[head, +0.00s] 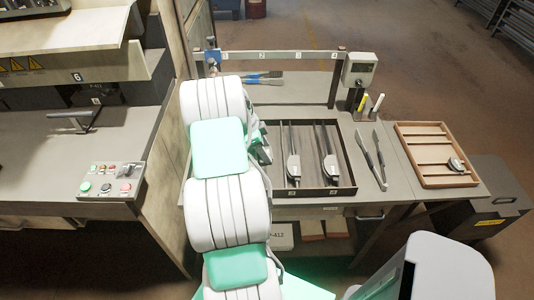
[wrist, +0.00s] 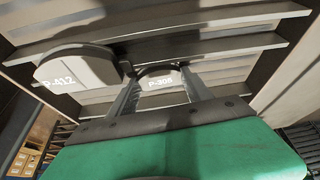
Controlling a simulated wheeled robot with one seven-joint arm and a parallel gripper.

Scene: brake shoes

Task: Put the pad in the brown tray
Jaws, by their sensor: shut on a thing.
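My gripper (wrist: 160,92) is shut on a grey pad (wrist: 160,79) marked with a label that looks like P-305. One finger is on each side of the pad. In the head view my arm hides the fingers and the held pad, near the left edge of the dark tray (head: 352,183). Another pad, marked P-412 (wrist: 78,68), lies just left of the held pad in the wrist view. The brown tray (head: 421,156) stands on the right of the bench, with slats across it and a small dark and silver piece (head: 457,164) at its right side.
Two long dark pieces with silver ends (head: 293,168) lie in the dark tray. A grey device on a post (head: 359,69) and upright pens (head: 377,103) stand behind. A control box (head: 111,182) is at left.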

